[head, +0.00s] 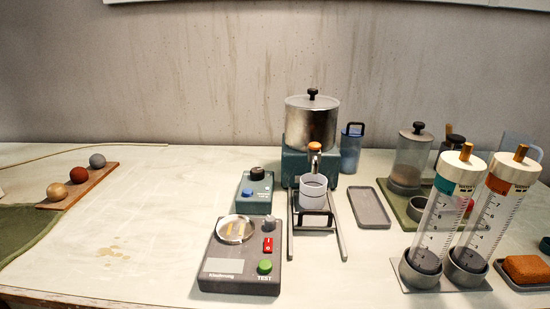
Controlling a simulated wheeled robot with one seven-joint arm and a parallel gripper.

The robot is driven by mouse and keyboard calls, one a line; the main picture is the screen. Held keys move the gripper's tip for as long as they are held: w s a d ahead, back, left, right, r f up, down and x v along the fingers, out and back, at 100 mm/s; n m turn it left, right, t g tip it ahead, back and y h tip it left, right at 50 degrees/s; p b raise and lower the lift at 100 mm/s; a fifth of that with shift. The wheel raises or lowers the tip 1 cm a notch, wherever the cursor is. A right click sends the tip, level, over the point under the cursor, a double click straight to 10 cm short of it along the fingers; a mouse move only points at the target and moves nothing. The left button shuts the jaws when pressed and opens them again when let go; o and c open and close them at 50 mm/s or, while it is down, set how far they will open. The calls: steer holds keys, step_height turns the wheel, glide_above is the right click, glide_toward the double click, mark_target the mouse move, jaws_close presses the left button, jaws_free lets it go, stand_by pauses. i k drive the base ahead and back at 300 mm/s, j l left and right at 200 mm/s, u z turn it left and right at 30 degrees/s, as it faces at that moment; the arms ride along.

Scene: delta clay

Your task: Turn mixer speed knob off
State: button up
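A small blue-teal control box (254,194) stands left of the middle of the table. It has a round black knob (257,173) on its far top edge and small lettering too small to read. The knob's pointer position cannot be made out. This is probably the mixer speed knob. Behind and to the right, a metal pot (312,121) with a black lid knob sits on a teal base (296,158). My gripper is not in view.
A grey box (242,252) with a round metal plate, red switch and green button stands in front of the control box. Tall cylinders (445,212) stand at right. Free table lies at left.

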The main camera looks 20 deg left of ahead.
mark_target(257, 174)
steer(key=k+l+u, duration=0.1)
steer(key=u, duration=0.3)
steer(key=k+l+u, duration=0.15)
steer(key=l+u, duration=0.25)
steer(key=j, duration=0.1)
